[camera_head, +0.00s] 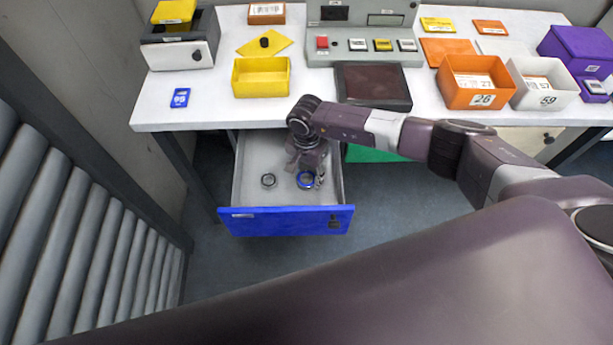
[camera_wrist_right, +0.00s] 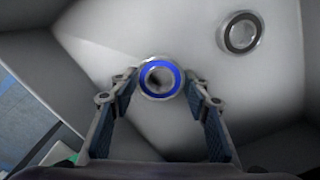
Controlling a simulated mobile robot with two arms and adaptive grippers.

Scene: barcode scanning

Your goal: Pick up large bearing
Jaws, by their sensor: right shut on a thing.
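My right gripper (camera_head: 307,172) reaches down into the open drawer. In the right wrist view the gripper (camera_wrist_right: 160,88) has its fingers on both sides of the large bearing (camera_wrist_right: 161,78), a metal ring with a blue face, and is shut on it. The head view shows the same blue bearing (camera_head: 305,180) partly hidden by the gripper. A smaller bearing with a dark face (camera_head: 268,180) lies to the left on the drawer floor; it also shows at upper right in the right wrist view (camera_wrist_right: 240,35). My left gripper is not in view.
The drawer (camera_head: 285,221) with a blue front stands pulled out below the white table (camera_head: 220,100). Its walls surround the gripper closely. On the table are a yellow bin (camera_head: 261,91), an orange bin (camera_head: 477,98) and a white bin (camera_head: 543,98).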

